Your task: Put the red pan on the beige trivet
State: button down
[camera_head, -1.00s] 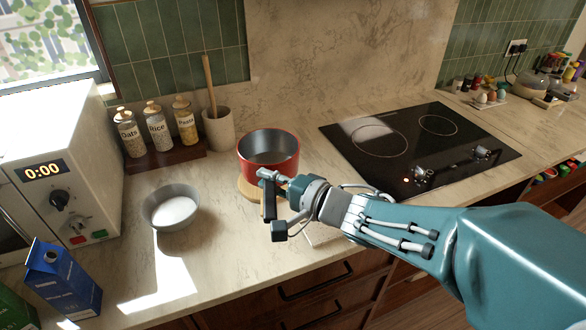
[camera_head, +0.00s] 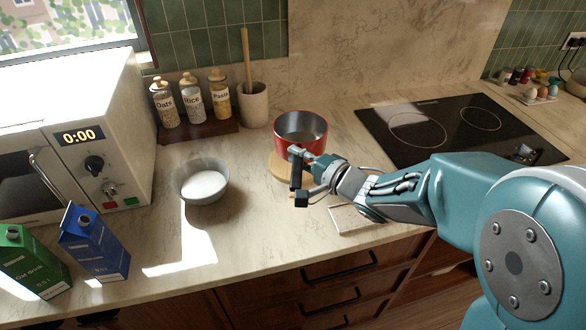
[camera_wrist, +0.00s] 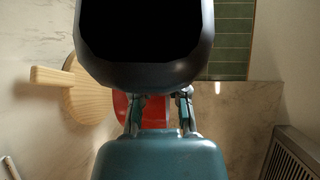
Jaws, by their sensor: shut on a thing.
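The red pan (camera_head: 300,148) is upright in the head view, its dark handle (camera_head: 296,176) toward the counter front. My gripper (camera_head: 300,160) is shut on the pan at the handle; my fingers hide part of the grip. A round wooden board (camera_head: 279,163) shows below and left of the pan; I cannot tell whether they touch. In the wrist view the board (camera_wrist: 88,98) has a handle, and the red pan (camera_wrist: 121,105) shows partly behind my fingers. A pale flat square (camera_head: 348,220), possibly the beige trivet, lies near the front edge, partly hidden by my arm.
A grey bowl (camera_head: 203,187) stands left of the board. A microwave (camera_head: 90,130), a blue carton (camera_head: 95,245) and a green carton (camera_head: 30,260) are at the left. Jars (camera_head: 192,102) and a utensil crock (camera_head: 253,105) stand behind. A black hob (camera_head: 440,130) is right.

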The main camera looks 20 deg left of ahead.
jog(key=w+f, duration=0.1)
jog(key=w+a+f, duration=0.1)
jog(key=f, duration=0.1)
jog(key=w+a+f, duration=0.1)
jog(key=shift+w+f, duration=0.1)
jog(key=shift+f, duration=0.1)
notch_tip(320, 180, down, 3)
jog(key=shift+f, duration=0.1)
jog(key=c, duration=0.6)
grip_release()
jog(key=shift+d, duration=0.1)
jog(key=shift+c, duration=0.2)
jog(key=v, duration=1.2)
